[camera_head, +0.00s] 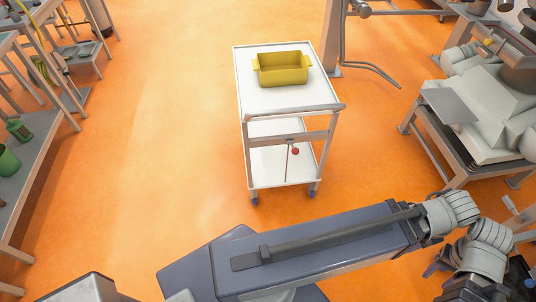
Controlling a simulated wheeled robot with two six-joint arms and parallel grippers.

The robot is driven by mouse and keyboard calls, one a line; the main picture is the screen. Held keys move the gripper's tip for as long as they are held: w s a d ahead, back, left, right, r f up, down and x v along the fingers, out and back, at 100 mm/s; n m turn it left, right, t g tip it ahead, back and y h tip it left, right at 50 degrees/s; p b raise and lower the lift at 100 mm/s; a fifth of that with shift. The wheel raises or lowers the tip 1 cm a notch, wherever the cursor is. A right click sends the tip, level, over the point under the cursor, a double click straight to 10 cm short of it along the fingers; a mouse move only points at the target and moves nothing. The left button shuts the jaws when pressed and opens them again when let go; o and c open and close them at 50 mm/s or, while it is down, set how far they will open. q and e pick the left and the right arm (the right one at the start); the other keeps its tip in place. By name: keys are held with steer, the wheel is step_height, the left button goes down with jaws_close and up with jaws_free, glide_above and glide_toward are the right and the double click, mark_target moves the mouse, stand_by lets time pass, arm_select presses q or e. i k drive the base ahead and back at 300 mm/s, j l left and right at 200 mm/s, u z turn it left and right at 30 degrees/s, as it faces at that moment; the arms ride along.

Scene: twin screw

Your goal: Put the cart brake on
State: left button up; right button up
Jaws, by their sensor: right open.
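The white cart (258,100) stands on the orange floor in the upper middle of the head view, with a handle bar (300,113) on its near side. Below the handle, a thin upright rod with a red knob (295,151) shows at the cart's near end; it looks like the brake lever, and I cannot tell its setting. My right gripper (468,287) is at the lower right corner, open, partly cut off by the frame and well apart from the cart. My left gripper is not in view.
A yellow bin (282,69) sits on the cart's top shelf. Grey workbenches (35,165) line the left, and a bench with grey machinery (470,125) stands at right. The floor (175,120) left of the cart is clear.

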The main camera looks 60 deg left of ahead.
mark_target(296, 151)
steer(key=k+l+u, duration=0.1)
steer(key=u, duration=1.6)
steer(key=k+l, duration=0.05)
